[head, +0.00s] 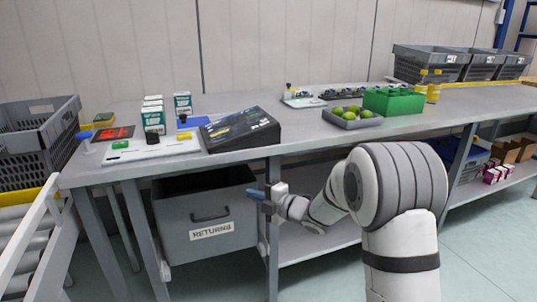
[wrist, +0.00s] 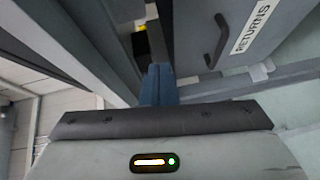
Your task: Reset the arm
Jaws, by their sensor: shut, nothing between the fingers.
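My gripper (head: 257,194) is at the end of my arm, in front of the workbench and below its top (head: 310,143), near the bench leg and the right side of the grey returns bin. In the wrist view my gripper (wrist: 158,72) shows as two blue fingers pressed together, with nothing between them. My arm reaches in from the lower right of the head view, its forearm bent towards the left.
On the bench are a black box (head: 240,129), green fruit in a tray (head: 352,124) and a green box (head: 393,101). A grey crate (head: 28,150) stands at left.

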